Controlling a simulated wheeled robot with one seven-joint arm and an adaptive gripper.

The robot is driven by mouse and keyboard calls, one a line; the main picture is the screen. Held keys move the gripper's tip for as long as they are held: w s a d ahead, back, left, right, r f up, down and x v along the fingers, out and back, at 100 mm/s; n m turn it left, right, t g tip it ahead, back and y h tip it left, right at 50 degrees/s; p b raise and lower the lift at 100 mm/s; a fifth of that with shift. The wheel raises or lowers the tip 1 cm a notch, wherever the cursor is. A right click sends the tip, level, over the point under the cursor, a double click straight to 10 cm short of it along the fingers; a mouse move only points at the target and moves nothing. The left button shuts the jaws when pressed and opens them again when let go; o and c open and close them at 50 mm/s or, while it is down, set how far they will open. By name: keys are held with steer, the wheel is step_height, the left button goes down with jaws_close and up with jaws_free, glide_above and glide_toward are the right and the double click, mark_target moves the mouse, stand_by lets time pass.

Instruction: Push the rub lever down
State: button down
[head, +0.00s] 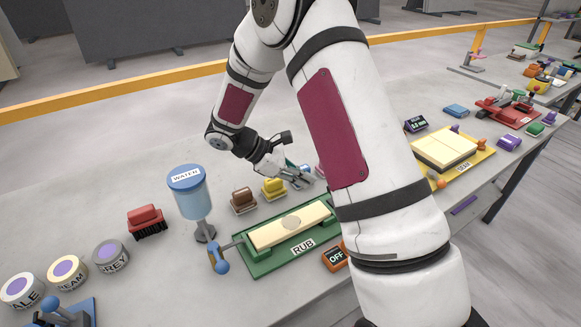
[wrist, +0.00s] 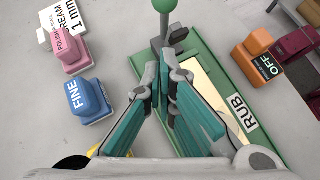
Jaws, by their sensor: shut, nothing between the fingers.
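The rub station is a green base (head: 275,262) marked RUB with a cream slab (head: 290,226) on it. In the wrist view, a lever with a green ball knob (wrist: 167,5) rises from a dark mount at the far end of the green base (wrist: 208,135); the top of the knob is cut off. In the head view that lever is hidden behind my arm. My gripper (wrist: 161,72) is shut and empty, its teal fingertips just short of the lever mount in the picture. I cannot tell whether they touch. The gripper (head: 302,180) also shows behind the slab in the head view.
A blue-handled crank (head: 219,260) is at the base's left end, near a water dispenser (head: 190,195). Brown (head: 243,201) and yellow (head: 274,189) blocks stand behind. In the wrist view, a blue FINE block (wrist: 88,98) and pink block (wrist: 70,50) lie left; an orange OFF box (wrist: 257,57) lies right.

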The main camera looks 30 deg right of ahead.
steer(key=d, duration=0.1)
steer(key=s+d, duration=0.1)
steer(key=s+d+p, duration=0.1)
steer(key=d, duration=0.1)
steer(key=shift+d, duration=0.15)
stand_by(0.4)
steer(key=shift+d+r+y, duration=0.15)
steer(key=shift+y, duration=0.15)
steer(key=shift+d+r+y+p, duration=0.15)
steer(key=shift+d+y+p, duration=0.15)
steer(key=shift+y+p, duration=0.15)
steer(key=d+f+n+y+b, duration=0.2)
steer(key=d+y, duration=0.8)
steer(key=y, duration=0.2)
steer(key=shift+w, duration=0.25)
